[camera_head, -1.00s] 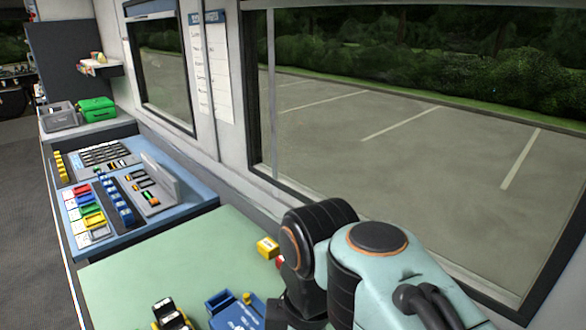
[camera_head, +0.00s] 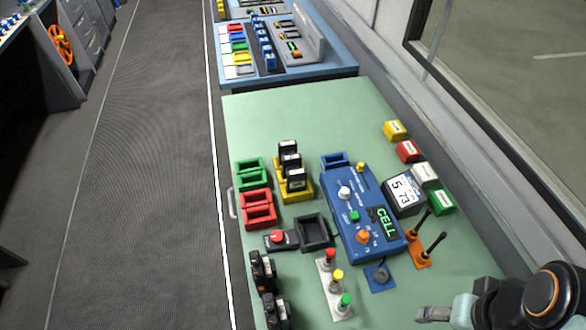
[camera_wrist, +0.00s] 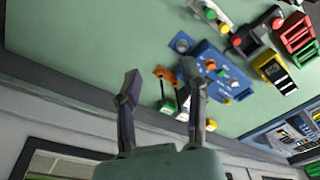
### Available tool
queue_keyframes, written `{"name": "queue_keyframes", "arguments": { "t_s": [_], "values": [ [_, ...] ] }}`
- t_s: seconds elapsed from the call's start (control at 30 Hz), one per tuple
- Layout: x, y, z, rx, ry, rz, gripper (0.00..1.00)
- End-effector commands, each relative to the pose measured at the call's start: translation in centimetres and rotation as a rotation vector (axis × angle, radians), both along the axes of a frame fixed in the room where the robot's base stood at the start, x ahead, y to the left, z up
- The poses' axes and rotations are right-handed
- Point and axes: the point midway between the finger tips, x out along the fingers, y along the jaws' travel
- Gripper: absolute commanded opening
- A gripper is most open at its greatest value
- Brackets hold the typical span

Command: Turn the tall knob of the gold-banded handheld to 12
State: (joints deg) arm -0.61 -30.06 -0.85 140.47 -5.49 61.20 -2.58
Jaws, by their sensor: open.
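Several black handhelds show in the head view. Upright ones (camera_head: 291,162) stand in a yellow holder (camera_head: 307,194), with white labels on their tops. Two more (camera_head: 263,271) (camera_head: 276,311) are at the table's near left edge. I cannot make out a gold band or a tall knob's setting on any of them. In the wrist view, a black handheld (camera_wrist: 279,76) shows in the yellow holder at the right. My gripper (camera_wrist: 160,70) is open and empty, with its two fingers apart above the table's window side. In the head view it is at the lower right, away from the handhelds.
A blue CELL unit (camera_head: 352,212) with knobs lies mid-table. The far green tabletop (camera_head: 300,110) is clear.

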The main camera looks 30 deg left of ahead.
Motion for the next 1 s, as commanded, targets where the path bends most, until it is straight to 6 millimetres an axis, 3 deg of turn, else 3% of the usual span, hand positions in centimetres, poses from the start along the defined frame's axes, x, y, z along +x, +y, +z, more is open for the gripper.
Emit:
{"name": "queue_keyframes", "arguments": {
  "t_s": [0.03, 0.17, 0.27, 0.37, 0.4, 0.5, 0.6, 0.7, 0.83, 1.0],
  "values": [
    [2.2, 0.8, 0.8, -0.007, -0.027, 0.049, 0.41],
    [6.9, 5.7, 1.6, -0.021, -0.061, 0.245, 0.41],
    [8.9, 11.7, 0.9, -0.03, -0.06, 0.431, 0.41],
    [8.5, 18.7, -1.1, -0.043, -0.034, 0.633, 0.41],
    [7.5, 21.4, -2.1, -0.052, -0.014, 0.711, 0.41],
    [4.1, 26.1, -4.8, -0.082, 0.042, 0.876, 0.41],
    [0.9, 28.1, -6.8, -0.113, 0.091, 0.984, 0.41],
    [-0.7, 28.8, -7.5, -0.125, 0.105, 1.037, 0.41],
    [-1.1, 29.0, -8.6, -0.127, 0.107, 1.05, 0.41],
    [-1.1, 29.0, -11.4, -0.127, 0.108, 1.049, 0.41]
  ]
}}
